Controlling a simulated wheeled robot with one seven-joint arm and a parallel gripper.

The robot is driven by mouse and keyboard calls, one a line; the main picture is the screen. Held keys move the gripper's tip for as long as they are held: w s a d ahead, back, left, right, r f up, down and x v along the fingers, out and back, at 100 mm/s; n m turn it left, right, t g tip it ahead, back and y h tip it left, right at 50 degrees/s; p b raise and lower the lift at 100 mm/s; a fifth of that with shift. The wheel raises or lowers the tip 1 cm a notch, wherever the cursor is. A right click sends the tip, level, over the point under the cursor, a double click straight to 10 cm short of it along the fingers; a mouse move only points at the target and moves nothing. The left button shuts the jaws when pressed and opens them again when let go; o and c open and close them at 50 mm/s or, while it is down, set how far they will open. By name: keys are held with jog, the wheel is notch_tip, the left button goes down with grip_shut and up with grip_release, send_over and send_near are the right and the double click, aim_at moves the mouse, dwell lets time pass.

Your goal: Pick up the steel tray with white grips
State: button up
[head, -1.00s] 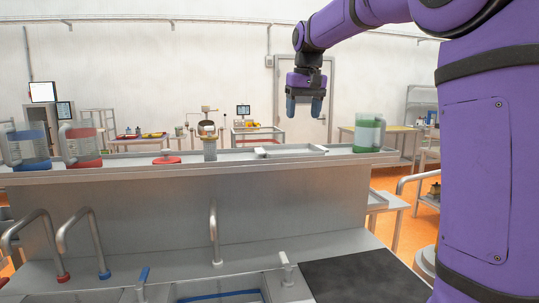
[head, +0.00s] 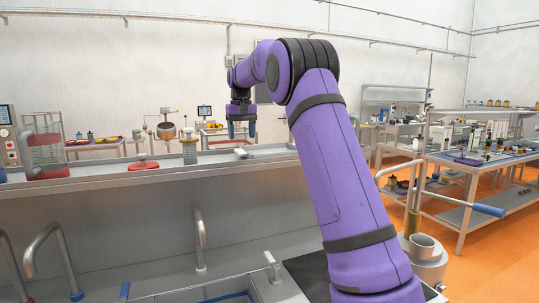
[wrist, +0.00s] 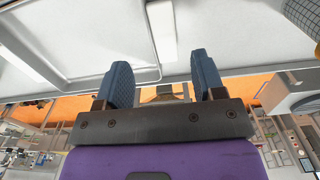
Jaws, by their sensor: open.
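The steel tray (head: 269,152) lies on the raised shelf of the long steel counter. One white grip (head: 241,153) shows at its left end; my arm hides its right end in the head view. My gripper (head: 242,130) is purple with blue fingers, open and empty, above the tray's left end. In the wrist view, the gripper's fingers (wrist: 161,76) stand wide apart with nothing between them. A white grip (wrist: 162,30) shows beyond them near the top edge, apart from the fingers.
Left of the tray on the shelf stand a perforated steel cylinder (head: 190,152) and a red-based item (head: 142,164). A curved steel tap (head: 198,240) rises from the lower counter. A workbench with several items (head: 480,158) stands at the right.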

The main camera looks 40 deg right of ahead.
aim_at(241, 151)
jog(key=shift+w+a+f, duration=0.1)
jog(key=shift+f, duration=1.55)
jog(key=shift+a+f, duration=0.1)
jog(key=shift+f, duration=1.55)
jog(key=shift+c, duration=0.3)
grip_shut()
jog(key=shift+r, duration=0.15)
